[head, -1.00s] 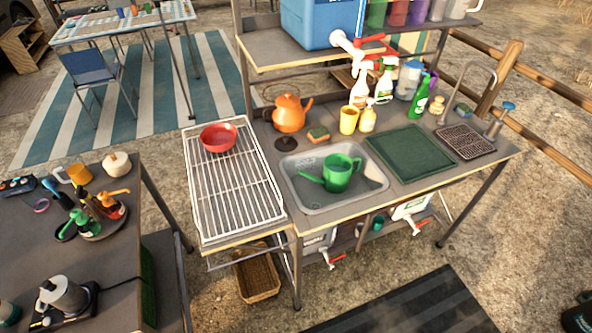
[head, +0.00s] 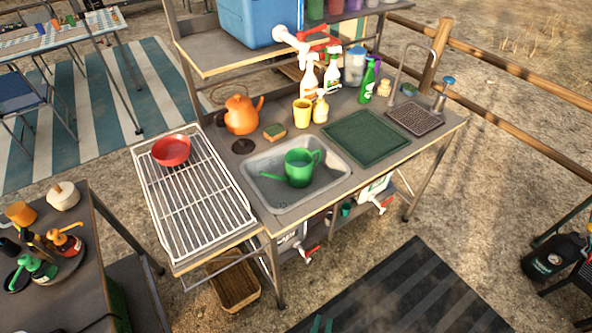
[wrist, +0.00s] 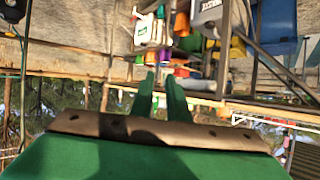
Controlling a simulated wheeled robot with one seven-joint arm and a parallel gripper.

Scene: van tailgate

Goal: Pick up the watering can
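The green watering can (head: 300,168) stands upright in the grey sink basin (head: 266,192) of the outdoor kitchen bench in the head view. Its spout points left and its handle is on the right. My gripper (head: 321,325) shows only as two green fingertips at the bottom edge of the head view, over the dark striped mat and well short of the bench. In the wrist view, my gripper's (wrist: 161,76) two green fingers stand apart with an empty gap between them. I cannot make out the can in the wrist view.
An orange kettle (head: 241,115), a sponge (head: 274,131), a yellow cup (head: 302,112) and bottles stand behind the sink. A wire rack (head: 190,215) with a red bowl (head: 171,150) is left, a green mat (head: 365,138) right. The striped floor mat (head: 400,295) in front looks mostly clear.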

